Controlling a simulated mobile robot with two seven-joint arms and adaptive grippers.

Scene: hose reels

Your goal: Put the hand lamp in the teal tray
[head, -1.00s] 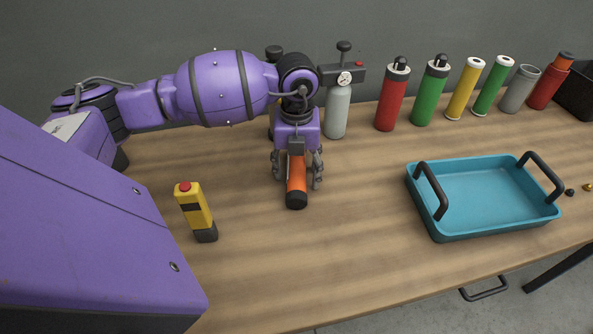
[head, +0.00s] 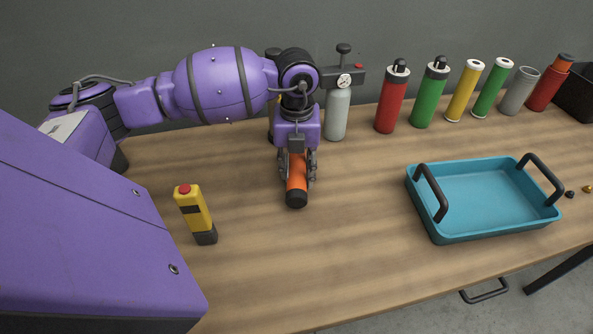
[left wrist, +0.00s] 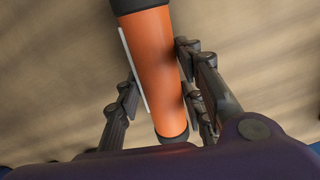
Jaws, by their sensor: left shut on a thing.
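The hand lamp (head: 297,172) is an orange cylinder with a black end. It lies on the wooden table below my left gripper (head: 298,178), which is shut on its orange body, one finger on each side. In the left wrist view the lamp (left wrist: 155,60) runs between the fingers of my gripper (left wrist: 160,95), with a pale strip along its left side. The teal tray (head: 437,235) stands on the table to the right, empty, with two black handles. My right gripper is out of view.
A yellow device with a red button (head: 195,212) lies left of the gripper. A grey cylinder with a gauge (head: 338,112), a red bottle (head: 389,100), a green bottle (head: 430,97) and more tubes line the back. The table between lamp and tray is clear.

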